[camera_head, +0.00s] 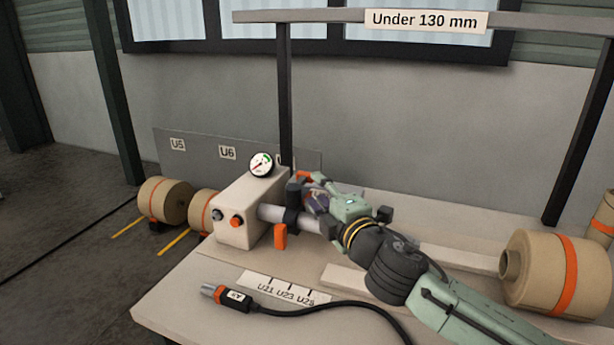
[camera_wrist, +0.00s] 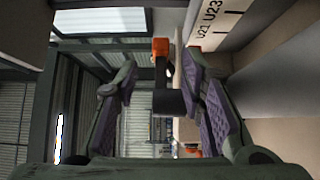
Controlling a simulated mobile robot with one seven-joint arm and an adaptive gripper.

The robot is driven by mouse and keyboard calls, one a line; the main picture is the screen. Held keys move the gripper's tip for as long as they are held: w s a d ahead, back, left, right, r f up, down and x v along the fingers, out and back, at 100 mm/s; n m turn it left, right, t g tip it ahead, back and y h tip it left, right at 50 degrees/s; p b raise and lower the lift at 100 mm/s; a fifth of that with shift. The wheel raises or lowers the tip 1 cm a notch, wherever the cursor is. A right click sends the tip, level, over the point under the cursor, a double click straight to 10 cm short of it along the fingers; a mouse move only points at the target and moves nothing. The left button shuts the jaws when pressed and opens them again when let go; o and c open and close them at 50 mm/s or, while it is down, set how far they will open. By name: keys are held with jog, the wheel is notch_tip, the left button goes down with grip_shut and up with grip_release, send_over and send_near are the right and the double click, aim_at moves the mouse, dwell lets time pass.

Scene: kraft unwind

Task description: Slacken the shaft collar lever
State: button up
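The dark shaft collar (camera_head: 293,207) sits around the pale shaft (camera_head: 268,212) that sticks out of the cream box. An orange lever piece (camera_head: 280,236) hangs at the collar's near side, and another orange piece (camera_head: 303,176) shows above it. My gripper (camera_head: 318,196) is just right of the collar. In the wrist view, my gripper (camera_wrist: 160,80) has its purple-padded fingers spread apart. A dark part with an orange end (camera_wrist: 161,47) shows between them, with no clear contact. The fingers partly hide the collar, and I cannot tell which orange piece is the clamping lever.
The cream box (camera_head: 240,210) carries a gauge (camera_head: 262,164) and knobs. A black cable with an orange-ended plug (camera_head: 232,297) lies on the bench front. A dark frame post (camera_head: 285,100) rises behind the collar.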

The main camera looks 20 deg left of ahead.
aim_at(308, 180)
jog(key=p+x, duration=0.1)
jog(key=x, duration=0.6)
jog(key=shift+w+a+p, duration=0.2)
jog(key=shift+w+p, duration=0.1)
jog(key=shift+c, duration=0.2)
grip_shut()
dwell(0.3)
